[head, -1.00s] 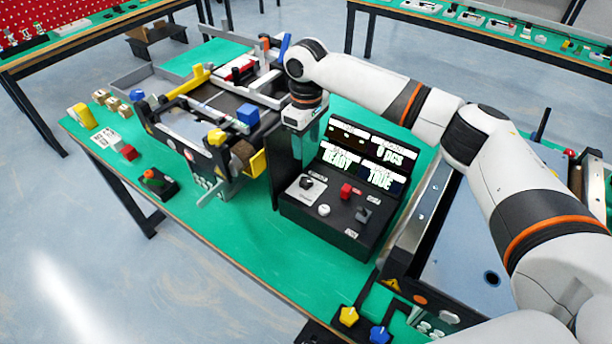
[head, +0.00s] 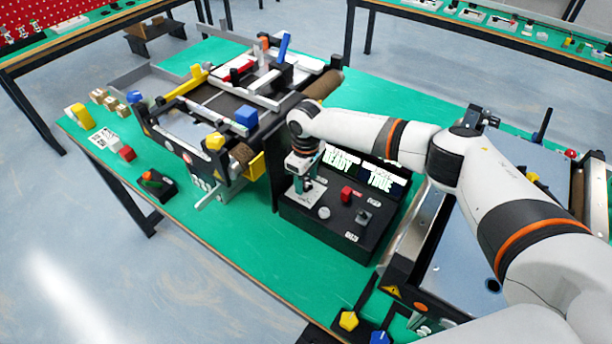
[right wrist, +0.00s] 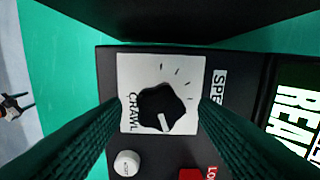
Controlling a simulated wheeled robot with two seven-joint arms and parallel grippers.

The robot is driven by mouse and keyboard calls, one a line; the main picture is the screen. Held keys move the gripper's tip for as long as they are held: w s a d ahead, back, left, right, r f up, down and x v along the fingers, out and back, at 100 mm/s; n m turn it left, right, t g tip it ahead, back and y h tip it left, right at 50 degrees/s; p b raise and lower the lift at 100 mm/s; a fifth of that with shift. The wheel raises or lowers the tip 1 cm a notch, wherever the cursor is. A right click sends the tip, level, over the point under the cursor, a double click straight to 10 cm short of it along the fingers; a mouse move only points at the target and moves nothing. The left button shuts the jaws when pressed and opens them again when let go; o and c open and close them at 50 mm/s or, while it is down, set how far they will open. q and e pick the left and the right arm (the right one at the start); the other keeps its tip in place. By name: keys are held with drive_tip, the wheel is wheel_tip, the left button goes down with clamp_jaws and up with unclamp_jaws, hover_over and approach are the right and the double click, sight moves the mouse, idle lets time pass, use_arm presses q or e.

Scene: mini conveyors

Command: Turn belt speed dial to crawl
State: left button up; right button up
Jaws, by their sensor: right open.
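The speed dial (right wrist: 162,108) is a black lobed knob on a white plate (right wrist: 133,68) with tick marks. In the right wrist view its white pointer line points toward the picture's bottom. The word CRAWL (right wrist: 131,108) is printed on the plate left of the knob, and a SPEED label (right wrist: 219,90) is partly covered by a finger. My right gripper (right wrist: 160,112) is open, with one green finger on each side of the knob; I cannot tell if they touch it. In the head view the right gripper (head: 302,183) points down over the dial and hides it. My left gripper is not in view.
The black control box (head: 335,228) also carries a red button (head: 346,194), a white button (head: 324,212) and a grey switch (head: 364,217). Its display (head: 360,172) stands close behind my gripper.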

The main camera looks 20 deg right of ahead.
drive_tip(key=shift+f, duration=0.25)
drive_tip(key=c, duration=1)
drive_tip(key=shift+o, duration=0.2)
drive_tip(key=shift+r+m+p, duration=0.2)
drive_tip(key=shift+m+p, duration=0.9)
drive_tip(key=shift+p, duration=0.15)
drive_tip(key=m+p, duration=0.3)
drive_tip(key=shift+s+m, duration=0.1)
drive_tip(key=shift+m, duration=0.2)
drive_tip(key=m+p, duration=0.3)
drive_tip(key=m, duration=0.1)
drive_tip(key=shift+f+m+p, duration=0.1)
drive_tip(key=shift+m+p, duration=0.65)
drive_tip(key=shift+m, duration=0.75)
